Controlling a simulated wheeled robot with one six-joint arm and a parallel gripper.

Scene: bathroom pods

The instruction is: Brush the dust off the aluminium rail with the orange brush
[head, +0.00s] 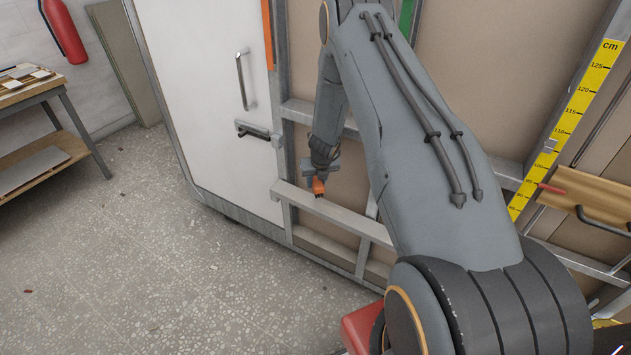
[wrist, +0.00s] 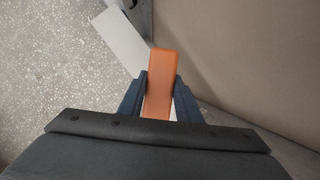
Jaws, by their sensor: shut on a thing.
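The orange brush (head: 319,187) is held in my gripper (head: 318,176), with its dark bristles pointing down at the rail. The aluminium rail (head: 345,216) is a pale horizontal bar low on the pod wall, running from the white door's edge to the right behind my arm. The bristles are at or just above its top; I cannot tell if they touch. In the wrist view the orange brush (wrist: 160,85) stands between the two dark fingers of my gripper (wrist: 161,92), and the pale rail (wrist: 120,40) shows beyond it. Dust on the rail is too small to make out.
A white door (head: 205,100) with handles is left of the rail. A workbench (head: 45,110) and a red fire extinguisher (head: 64,32) are at the far left. A yellow measuring scale (head: 572,120) is at the right. The speckled floor (head: 150,240) at left is mostly clear.

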